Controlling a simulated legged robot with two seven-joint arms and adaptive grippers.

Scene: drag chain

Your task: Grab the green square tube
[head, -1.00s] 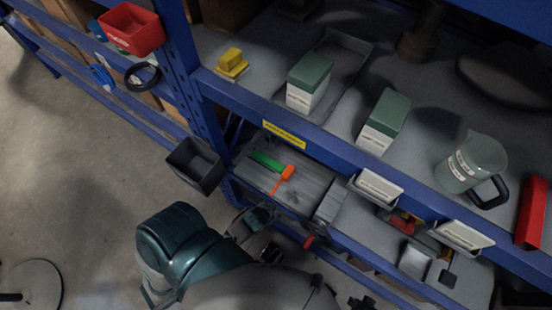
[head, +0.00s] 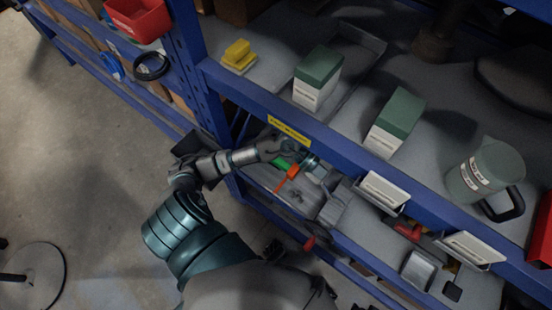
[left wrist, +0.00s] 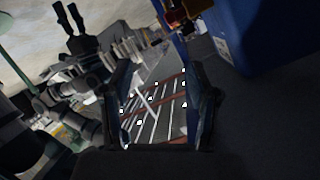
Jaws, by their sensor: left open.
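The green square tube (head: 282,162) lies in the lower bay of the blue shelf, partly hidden by my left arm. A T-shaped orange piece (head: 291,173) lies just right of and in front of it. My left gripper (head: 308,161) reaches into the bay beside the tube's right end; I cannot tell if they touch. In the left wrist view the left gripper (left wrist: 160,92) has its fingers apart with nothing clearly held between them. A dark mechanical shape, perhaps my right gripper (head: 272,249), shows low in the head view; its jaws are unclear.
The blue shelf beam with a yellow label (head: 289,132) runs above the bay. Green-and-white boxes (head: 318,78) and a jug (head: 480,170) stand on the upper board.

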